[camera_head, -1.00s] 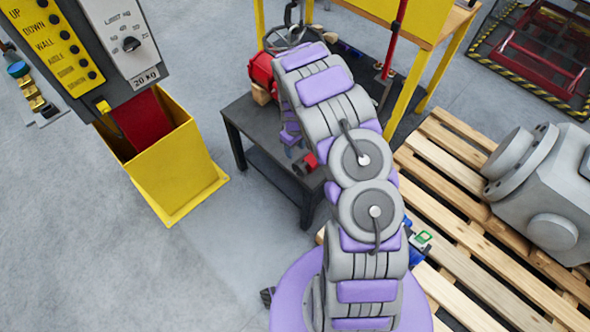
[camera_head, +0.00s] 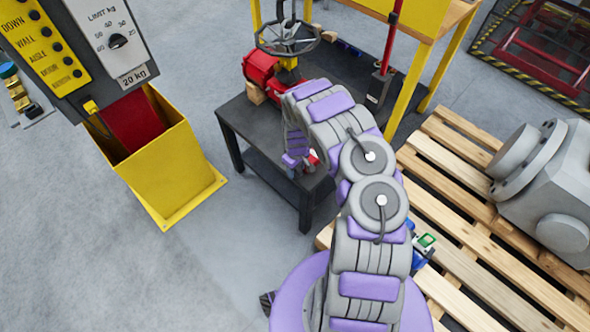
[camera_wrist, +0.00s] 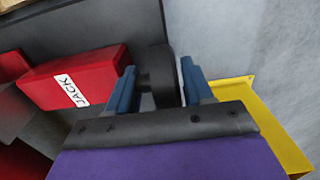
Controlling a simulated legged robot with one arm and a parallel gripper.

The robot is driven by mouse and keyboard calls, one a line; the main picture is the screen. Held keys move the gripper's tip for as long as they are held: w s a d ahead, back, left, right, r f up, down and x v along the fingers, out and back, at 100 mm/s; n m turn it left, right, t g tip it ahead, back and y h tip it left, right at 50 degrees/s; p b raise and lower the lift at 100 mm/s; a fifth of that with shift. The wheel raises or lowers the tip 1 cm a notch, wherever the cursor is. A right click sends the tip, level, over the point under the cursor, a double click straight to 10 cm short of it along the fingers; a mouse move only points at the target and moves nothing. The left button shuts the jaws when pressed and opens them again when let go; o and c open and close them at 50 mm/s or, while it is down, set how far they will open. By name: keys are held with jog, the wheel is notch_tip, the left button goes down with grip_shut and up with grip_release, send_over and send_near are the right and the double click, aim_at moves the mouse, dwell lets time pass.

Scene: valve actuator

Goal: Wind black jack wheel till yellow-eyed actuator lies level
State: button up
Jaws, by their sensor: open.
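In the wrist view a red jack body (camera_wrist: 80,80) with a white "JACK" label lies to the left. The black jack wheel (camera_wrist: 157,66) shows edge-on at its right end. My gripper (camera_wrist: 160,78) is open, with one blue finger on each side of the wheel; I cannot tell whether they touch it. In the head view the red actuator (camera_head: 262,68) sits on the dark bench under a grey spoked handwheel, with yellow parts below the wheel. I cannot make out the yellow eye or judge the tilt exactly. My arm hides most of the jack there.
The dark bench (camera_head: 240,112) has its front edge near my wrist. A yellow bin (camera_head: 170,165) under a hoist panel stands to the left. A wooden pallet (camera_head: 455,225) with a grey casting (camera_head: 550,190) lies to the right. A yellow-legged table stands behind.

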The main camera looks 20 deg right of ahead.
jog(key=shift+d, duration=0.2)
jog(key=shift+a+r, duration=0.1)
jog(key=shift+a, duration=0.75)
jog(key=c, duration=0.3)
jog(key=shift+c, duration=0.9)
jog(key=shift+d, duration=0.45)
jog(key=c, duration=0.5)
jog(key=shift+a, duration=0.1)
grip_shut()
jog(key=shift+s, duration=0.1)
jog(key=p, duration=0.7)
jog(key=shift+s+r+t+p, duration=0.2)
jog(key=shift+r+t+p, duration=0.05)
jog(key=shift+t+p, duration=0.15)
jog(key=t+y+p, duration=0.1)
jog(key=p, duration=0.5)
jog(key=shift+f+t, duration=0.15)
jog(key=shift+t, duration=0.15)
